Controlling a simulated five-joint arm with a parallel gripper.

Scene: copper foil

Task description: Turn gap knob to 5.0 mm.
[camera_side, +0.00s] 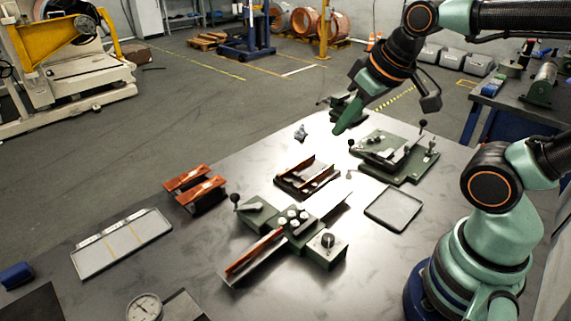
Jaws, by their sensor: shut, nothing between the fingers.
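A green device (255,213) stands on the grey metal table. A dark round knob (327,239) sits on top of the green box at its front right. I take it for the gap knob; its setting is too small to read. My gripper (338,130) is shut and empty, pointing down and left near the table's far side. It is well behind the knob and apart from it. Copper strips (255,250) lie along the device's front chute.
A second green fixture (400,155) with black-ball levers stands at the back right. An empty dark tray (394,208) lies right of the device. A rack with copper pieces (307,176) is behind it. Copper-topped blocks (195,188), a pale tray (122,243) and a dial gauge (144,307) are left.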

